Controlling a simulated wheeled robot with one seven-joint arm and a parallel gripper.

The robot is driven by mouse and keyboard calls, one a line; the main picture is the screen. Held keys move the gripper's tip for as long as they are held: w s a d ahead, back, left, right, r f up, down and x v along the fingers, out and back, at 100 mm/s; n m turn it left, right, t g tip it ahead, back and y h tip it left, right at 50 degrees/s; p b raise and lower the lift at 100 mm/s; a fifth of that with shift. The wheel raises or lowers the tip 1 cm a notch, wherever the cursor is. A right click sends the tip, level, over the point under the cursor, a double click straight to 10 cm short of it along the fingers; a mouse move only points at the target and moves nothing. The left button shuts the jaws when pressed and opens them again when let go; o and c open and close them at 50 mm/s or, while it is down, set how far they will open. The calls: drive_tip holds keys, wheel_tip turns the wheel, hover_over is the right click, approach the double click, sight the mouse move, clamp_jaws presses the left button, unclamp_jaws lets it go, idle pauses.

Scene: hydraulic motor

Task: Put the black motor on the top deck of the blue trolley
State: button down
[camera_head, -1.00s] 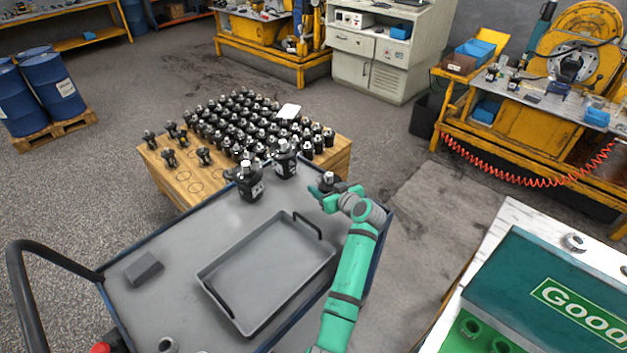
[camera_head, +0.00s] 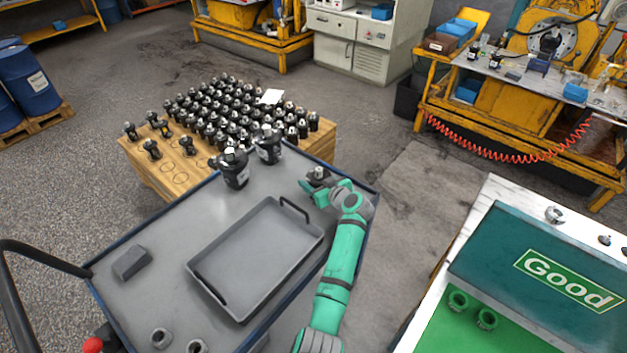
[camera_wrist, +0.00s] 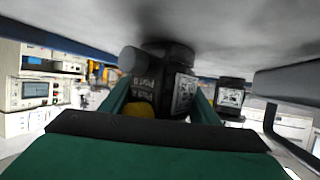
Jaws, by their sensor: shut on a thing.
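The black motor (camera_wrist: 165,80) is between the green fingers of my gripper (camera_wrist: 160,95), which is shut on it. In the wrist view the picture is upside down, and the motor's wide end is at or very near the grey deck; I cannot tell if it touches. In the head view my gripper (camera_head: 320,190) is at the far right part of the blue-edged trolley's grey top deck (camera_head: 160,225), and the held motor (camera_head: 318,176) shows only its upper part. Two other black motors stand upright on the deck to the left, one nearer (camera_head: 234,168) and one farther (camera_head: 268,147).
A grey tray (camera_head: 240,292) lies mid-deck, with a dark block (camera_head: 132,262) to its left. A wooden crate (camera_head: 165,177) bearing many motors stands behind the trolley. A green case (camera_head: 500,260) on a white table is at right. Some bare deck lies between tray and gripper.

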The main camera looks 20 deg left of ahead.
sight(319, 182)
drive_tip(key=shift+w+r, duration=0.1)
drive_tip(key=shift+r, duration=0.05)
drive_tip(key=c, duration=0.7)
unclamp_jaws()
drive_tip(key=shift+f, duration=0.25)
drive_tip(key=shift+o, duration=0.2)
drive_tip(key=shift+r, duration=0.1)
drive_tip(key=shift+d+r, duration=0.1)
drive_tip(key=v, duration=1.2)
